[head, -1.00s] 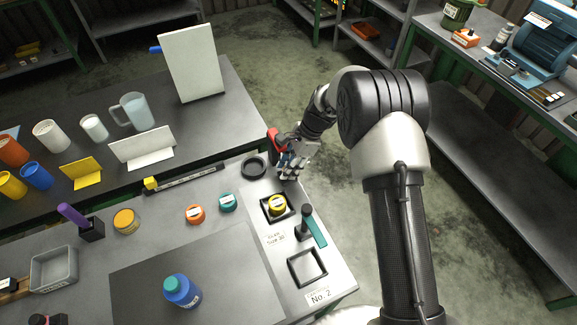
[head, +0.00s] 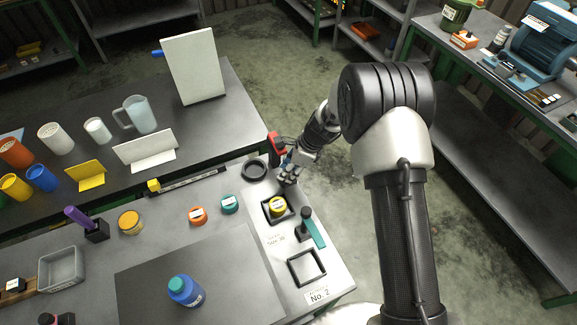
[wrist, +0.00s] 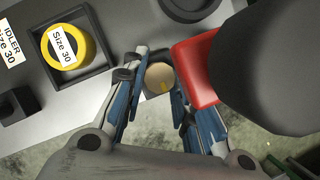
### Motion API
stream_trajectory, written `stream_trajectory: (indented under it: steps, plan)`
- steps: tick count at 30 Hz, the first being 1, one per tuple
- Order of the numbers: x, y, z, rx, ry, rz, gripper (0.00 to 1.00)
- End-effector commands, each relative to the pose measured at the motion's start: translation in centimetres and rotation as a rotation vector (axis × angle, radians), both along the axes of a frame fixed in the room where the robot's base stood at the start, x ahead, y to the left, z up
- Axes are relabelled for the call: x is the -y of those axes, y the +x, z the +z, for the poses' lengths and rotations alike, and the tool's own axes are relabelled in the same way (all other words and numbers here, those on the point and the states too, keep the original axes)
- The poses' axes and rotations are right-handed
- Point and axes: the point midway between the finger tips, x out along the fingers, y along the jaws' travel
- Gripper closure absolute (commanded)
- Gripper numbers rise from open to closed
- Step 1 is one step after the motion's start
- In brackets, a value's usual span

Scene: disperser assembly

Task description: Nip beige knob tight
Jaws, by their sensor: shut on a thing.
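The round beige knob (wrist: 158,77) shows in the wrist view between my fingertips, with a small yellow mark on its face. My gripper (wrist: 158,76) is shut on it, one blue-and-grey finger on each side. In the head view my gripper (head: 288,180) is at the right edge of the table, behind the yellow ring. The knob cannot be made out there behind the fingers. A red part (wrist: 195,68) with a large dark rounded body (wrist: 262,65) is close to the right finger. The red part also shows in the head view (head: 277,146).
A yellow ring (wrist: 83,54) labelled Size 30 sits in a square dark tray, left of my gripper in the wrist view. A black ring (head: 254,169) lies left of my gripper. A teal-handled tool (head: 314,232) and an empty square frame (head: 290,274) are nearer the front.

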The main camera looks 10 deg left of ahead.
Motion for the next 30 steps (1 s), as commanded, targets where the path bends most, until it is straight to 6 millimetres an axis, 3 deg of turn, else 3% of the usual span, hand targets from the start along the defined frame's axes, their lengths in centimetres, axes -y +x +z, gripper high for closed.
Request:
stream_trajectory:
  steps: [15,30]
  plan:
    - [-0.08,-0.21,0.1,0.0,0.0,-0.425,0.97]
    - [-0.06,-0.21,0.01,0.001,0.0,-0.576,0.97]
